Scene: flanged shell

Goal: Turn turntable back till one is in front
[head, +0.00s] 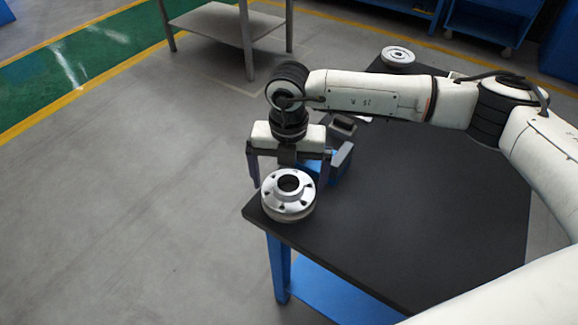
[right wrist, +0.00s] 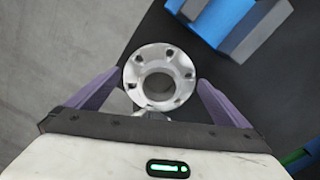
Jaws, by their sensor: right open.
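A silver flanged shell (head: 289,205) with a dark centre hole and several bolt holes stands upright at the near left corner of the black table. It also shows in the right wrist view (right wrist: 141,79). My right gripper (head: 289,181) is open above and behind the shell, pointing down. In the right wrist view its purple fingers (right wrist: 163,82) stand on either side of the shell, with a small gap at the right finger; contact at the left finger is unclear. I cannot make out a separate turntable; the shell hides what is beneath it. My left gripper is not in view.
A blue and grey block-like fixture (head: 342,160) stands right behind the shell, close to the right finger. Another round metal part (head: 398,56) lies at the table's far end. The middle of the black table (head: 430,205) is clear. The table edge is close by the shell.

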